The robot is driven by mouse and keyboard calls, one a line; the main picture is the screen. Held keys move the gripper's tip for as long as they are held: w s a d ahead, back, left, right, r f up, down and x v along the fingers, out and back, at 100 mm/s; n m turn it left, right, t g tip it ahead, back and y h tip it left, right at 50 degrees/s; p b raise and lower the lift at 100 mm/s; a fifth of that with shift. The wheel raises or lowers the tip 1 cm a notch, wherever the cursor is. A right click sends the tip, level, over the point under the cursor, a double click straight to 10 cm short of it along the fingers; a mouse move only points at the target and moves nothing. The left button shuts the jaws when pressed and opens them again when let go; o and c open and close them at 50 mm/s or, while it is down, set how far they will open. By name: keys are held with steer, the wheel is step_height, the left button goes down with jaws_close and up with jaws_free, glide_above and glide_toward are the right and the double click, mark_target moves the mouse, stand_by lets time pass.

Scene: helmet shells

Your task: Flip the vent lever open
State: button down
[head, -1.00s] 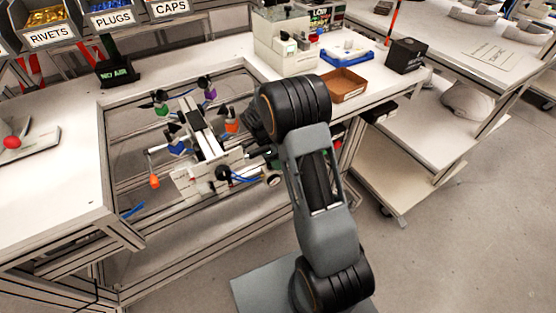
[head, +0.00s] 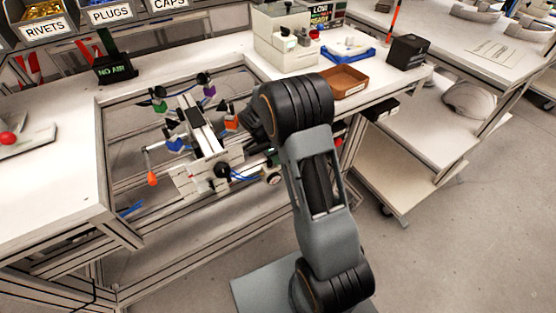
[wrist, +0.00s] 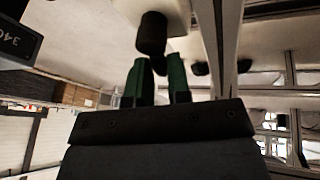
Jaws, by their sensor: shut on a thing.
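My gripper (wrist: 160,88) has two green fingers. In the wrist view they are close together, shut on a small dark part between their tips, which looks like the vent lever. A black cylindrical knob (wrist: 152,35) hangs from a pale body (wrist: 165,8) just beyond the tips. In the head view my arm hides most of the gripper; only a bit of green shows beside the arm. The white fixture (head: 203,137), with coloured clamps and an orange-ended crank (head: 152,179), stands left of it. Whether the lever has turned cannot be told.
A brown tray (head: 343,82), a blue tray (head: 348,52) and a black box (head: 408,50) stand on the bench behind my arm. A pale machine (head: 285,40) stands at the back. A lower shelf (head: 410,160) lies right. The floor at right is clear.

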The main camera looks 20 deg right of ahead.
steer(key=shift+w+n+t, duration=0.2)
steer(key=shift+n+t, duration=0.1)
steer(key=shift+n, duration=0.4)
steer(key=c, duration=1.1)
jaws_free()
steer(key=shift+r, duration=0.1)
